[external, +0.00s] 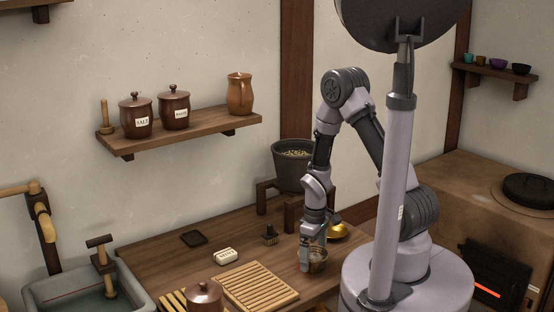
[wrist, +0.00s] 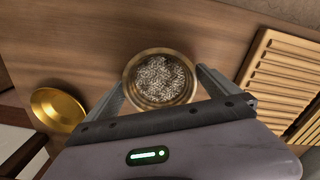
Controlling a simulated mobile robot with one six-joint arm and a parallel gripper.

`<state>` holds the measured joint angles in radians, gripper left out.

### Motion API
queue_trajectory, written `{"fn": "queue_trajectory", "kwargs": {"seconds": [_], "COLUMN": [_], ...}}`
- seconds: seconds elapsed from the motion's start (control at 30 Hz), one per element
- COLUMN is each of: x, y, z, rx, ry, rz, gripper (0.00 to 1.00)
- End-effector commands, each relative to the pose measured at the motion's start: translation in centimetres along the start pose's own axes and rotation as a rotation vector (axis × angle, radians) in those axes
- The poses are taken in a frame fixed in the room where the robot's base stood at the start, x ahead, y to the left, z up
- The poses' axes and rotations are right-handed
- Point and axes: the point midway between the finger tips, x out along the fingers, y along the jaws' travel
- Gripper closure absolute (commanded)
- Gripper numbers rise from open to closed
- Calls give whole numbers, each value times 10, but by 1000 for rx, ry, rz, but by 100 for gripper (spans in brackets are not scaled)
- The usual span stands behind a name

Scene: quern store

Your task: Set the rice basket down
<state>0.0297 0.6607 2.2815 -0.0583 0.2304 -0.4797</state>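The rice basket is a small round brown bowl-like vessel with a brassy rim, filled with pale grains. In the wrist view the rice basket (wrist: 133,76) is upright between my two fingers, which meet its rim on both sides. In the external view the rice basket (external: 319,267) is partly hidden by my gripper (external: 313,262), at the wooden counter (external: 232,241). My gripper points down and is shut on the basket. Its base is at or very close to the counter top; I cannot tell whether it touches.
A gold dish (external: 338,232) lies close behind the basket; it also shows in the wrist view (wrist: 57,110). A slatted wooden rack (external: 260,287) is to the left.

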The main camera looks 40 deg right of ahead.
Motion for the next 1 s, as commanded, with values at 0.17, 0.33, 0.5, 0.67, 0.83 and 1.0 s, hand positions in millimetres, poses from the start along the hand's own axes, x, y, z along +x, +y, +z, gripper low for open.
{"fn": "queue_trajectory", "kwargs": {"seconds": [0.17,0.33,0.5,0.67,0.83,1.0], "x": [-16,-67,-108,-127,-212,-324], "y": [0,1,0,0,-8,-43], "z": [-1,-1,-1,-1,-2,34], "rx": [0,1,0,8,194,509], "ry": [3,5,3,7,136,352], "rz": [1,2,1,2,19,-40], "gripper": [0,0,0,0,0,0]}}
